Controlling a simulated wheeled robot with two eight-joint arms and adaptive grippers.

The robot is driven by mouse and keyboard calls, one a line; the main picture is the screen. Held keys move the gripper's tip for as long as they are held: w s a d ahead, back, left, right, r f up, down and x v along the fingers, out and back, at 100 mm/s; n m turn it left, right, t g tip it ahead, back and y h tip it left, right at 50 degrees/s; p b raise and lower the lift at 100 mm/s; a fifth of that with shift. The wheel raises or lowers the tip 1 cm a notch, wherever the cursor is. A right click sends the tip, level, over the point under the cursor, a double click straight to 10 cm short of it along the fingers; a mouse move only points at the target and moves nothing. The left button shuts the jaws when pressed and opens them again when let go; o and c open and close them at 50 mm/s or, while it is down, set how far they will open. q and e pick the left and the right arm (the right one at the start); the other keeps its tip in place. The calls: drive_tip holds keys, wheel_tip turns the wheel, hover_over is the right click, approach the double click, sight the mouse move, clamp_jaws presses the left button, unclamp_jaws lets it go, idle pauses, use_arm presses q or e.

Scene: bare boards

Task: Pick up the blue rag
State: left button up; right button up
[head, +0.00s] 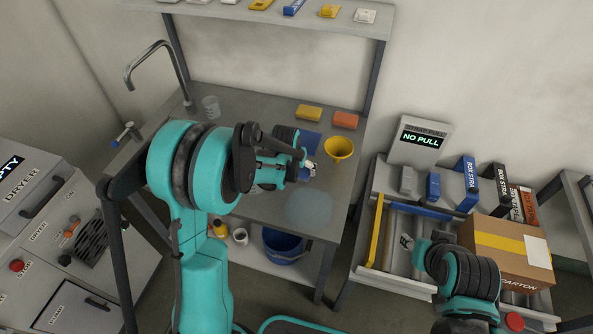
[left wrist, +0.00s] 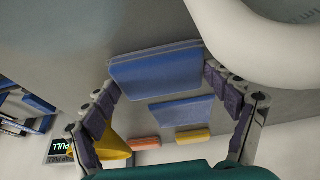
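Between the fingertips of my left gripper (left wrist: 160,78), a folded blue rag (left wrist: 155,66) lies in the left wrist view, its sides close to both fingers. I cannot tell whether they touch it. The fingers are spread wide. In the head view the left gripper (head: 308,167) is over the workbench, and only a bit of blue shows beside it. A second flat blue piece (head: 309,142) lies on the bench near the sponges; it also shows in the left wrist view (left wrist: 182,112).
A yellow sponge (head: 309,113), an orange sponge (head: 345,120) and a yellow funnel (head: 339,148) stand near the left gripper. A pale wet patch (head: 308,208) marks the bench. A clear cup (head: 211,107) stands by the tap (head: 150,62). A cardboard box (head: 505,250) is beside my right arm.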

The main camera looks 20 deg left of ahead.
sight(296, 169)
use_arm(q)
drive_tip(key=shift+c, duration=0.8)
drive_tip(key=shift+r+p, duration=0.3)
drive_tip(key=shift+r, duration=0.4)
wheel_tip(296, 169, up, 3)
drive_tip(key=shift+r+p, duration=0.15)
drive_tip(key=shift+p, duration=0.55)
drive_tip(key=d+r+p, duration=0.2)
drive_tip(key=d+r, duration=0.4)
drive_tip(key=d, duration=0.5)
drive_tip(key=shift+w+d+r, duration=0.15)
drive_tip(key=shift+d, duration=0.2)
